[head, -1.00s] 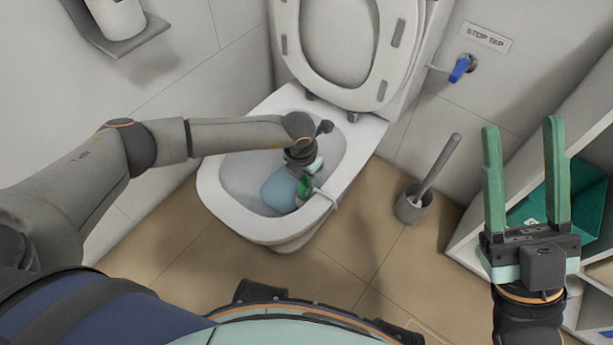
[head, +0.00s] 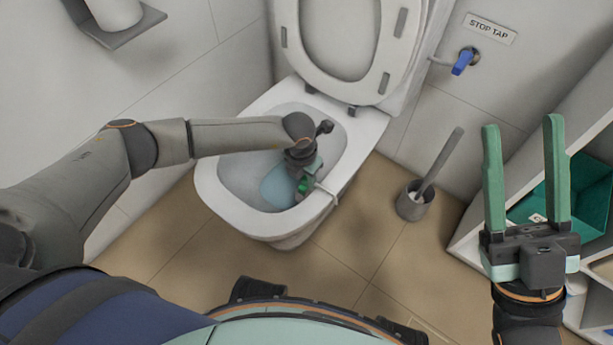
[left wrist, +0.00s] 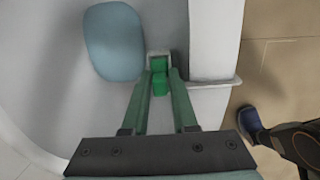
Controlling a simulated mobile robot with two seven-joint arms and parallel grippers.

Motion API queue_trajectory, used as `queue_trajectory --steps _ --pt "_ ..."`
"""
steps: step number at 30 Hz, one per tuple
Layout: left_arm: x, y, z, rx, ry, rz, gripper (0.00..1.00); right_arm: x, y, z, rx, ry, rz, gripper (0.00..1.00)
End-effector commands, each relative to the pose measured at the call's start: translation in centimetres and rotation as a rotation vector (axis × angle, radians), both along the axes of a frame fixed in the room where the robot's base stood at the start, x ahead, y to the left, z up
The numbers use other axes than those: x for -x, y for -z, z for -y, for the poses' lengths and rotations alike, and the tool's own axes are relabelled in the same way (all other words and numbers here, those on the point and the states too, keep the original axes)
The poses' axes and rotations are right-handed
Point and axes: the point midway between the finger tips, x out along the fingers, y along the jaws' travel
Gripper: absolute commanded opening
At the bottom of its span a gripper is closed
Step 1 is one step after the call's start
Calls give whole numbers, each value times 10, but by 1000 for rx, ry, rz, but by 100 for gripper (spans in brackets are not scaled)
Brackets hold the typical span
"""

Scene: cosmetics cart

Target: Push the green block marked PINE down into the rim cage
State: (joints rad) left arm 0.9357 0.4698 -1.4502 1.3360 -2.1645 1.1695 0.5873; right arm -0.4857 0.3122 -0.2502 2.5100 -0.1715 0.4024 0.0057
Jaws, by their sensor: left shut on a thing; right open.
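The green block (left wrist: 160,84) is between the fingertips of my left gripper (left wrist: 160,76) in the left wrist view, and the fingers are shut on it. Its PINE marking cannot be read. The block is at the small white rim cage (left wrist: 208,84), whose arm hooks over the toilet rim. I cannot tell how deep the block sits in it. In the head view my left gripper (head: 304,177) points down inside the bowl by its right rim, largely covering block and cage. My right gripper (head: 525,180) is open and empty, raised at the right.
The toilet bowl (head: 219,201) has its seat (head: 289,45) raised behind my left wrist. Water (left wrist: 113,42) lies beside the block. A brush in a grey holder (head: 414,202) stands right of the toilet. A shelf with a teal bin (head: 533,205) stands behind my right gripper.

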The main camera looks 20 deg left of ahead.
Motion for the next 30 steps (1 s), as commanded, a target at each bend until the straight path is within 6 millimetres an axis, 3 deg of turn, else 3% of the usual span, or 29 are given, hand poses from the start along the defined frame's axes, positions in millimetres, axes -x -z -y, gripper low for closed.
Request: queue_trajectory --steps 11,12,21,30 --pt "0 11 0 0 0 0 0 0 9 0 0 0 0 54" --pt "0 11 0 0 0 1 27 0 9 0 0 0 -1 54" --pt "0 10 1 1 0 0 61 0 8 0 0 0 -1 54" --pt "2 10 3 6 4 -2 61 0 8 0 0 0 -1 54"
